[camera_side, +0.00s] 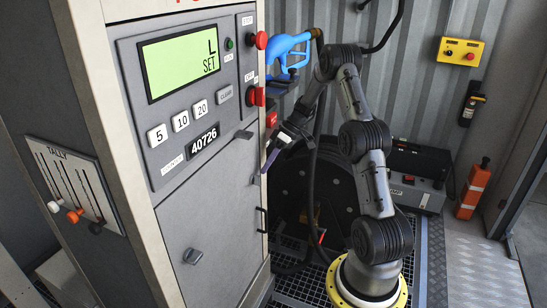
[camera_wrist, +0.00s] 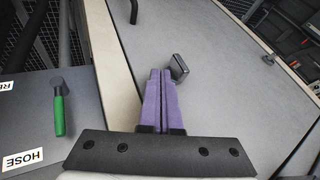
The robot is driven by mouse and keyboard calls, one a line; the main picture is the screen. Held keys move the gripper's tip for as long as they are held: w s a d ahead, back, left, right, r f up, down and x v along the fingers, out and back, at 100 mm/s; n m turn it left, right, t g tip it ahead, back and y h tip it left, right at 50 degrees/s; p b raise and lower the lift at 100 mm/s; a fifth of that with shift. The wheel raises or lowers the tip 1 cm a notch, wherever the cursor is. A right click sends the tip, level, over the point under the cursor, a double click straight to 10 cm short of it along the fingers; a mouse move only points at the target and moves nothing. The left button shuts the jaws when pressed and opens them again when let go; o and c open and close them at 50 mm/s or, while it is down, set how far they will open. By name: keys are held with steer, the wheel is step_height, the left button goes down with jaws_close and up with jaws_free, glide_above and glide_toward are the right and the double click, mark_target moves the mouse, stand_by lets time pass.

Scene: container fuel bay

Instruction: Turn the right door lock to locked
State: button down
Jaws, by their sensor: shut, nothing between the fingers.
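In the wrist view, what looks like the same lock (camera_wrist: 180,67) stands just right of my fingertips. A second, similar handle (camera_side: 193,256) is lower on the door, and it appears smaller in the wrist view (camera_wrist: 268,60). My gripper (camera_side: 267,170) has purple fingers and is at the cabinet's right edge. In the wrist view my gripper (camera_wrist: 160,72) is shut and empty, apart from the lock.
The cream cabinet post (camera_wrist: 113,60) runs beside my fingers. A green-handled lever (camera_wrist: 59,110) is on the side panel by the HOSE label (camera_wrist: 22,159). Red knobs (camera_side: 256,96) and a blue nozzle (camera_side: 287,50) are above my gripper. A black hose (camera_side: 313,165) hangs behind it.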

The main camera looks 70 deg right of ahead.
mark_target(256, 179)
steer(key=shift+a, duration=0.8)
steer(key=shift+a+r+n+h, duration=0.15)
steer(key=shift+a+r+h, duration=0.05)
steer(key=shift+h, duration=0.4)
steer(key=shift+a+r+n+h, duration=0.15)
steer(key=shift+a+h, duration=0.05)
steer(key=shift+h, duration=0.4)
steer(key=shift+a+r+n+h, duration=0.15)
steer(key=shift+a+n+h, duration=0.1)
steer(key=shift+a+h, duration=0.8)
steer(key=shift+a+r+n+h, duration=0.2)
steer(key=shift+a+h, duration=0.5)
steer(key=shift+h, duration=0.65)
steer(key=shift+a+f, duration=0.65)
steer(key=shift+a, duration=0.35)
steer(key=shift+f, duration=0.1)
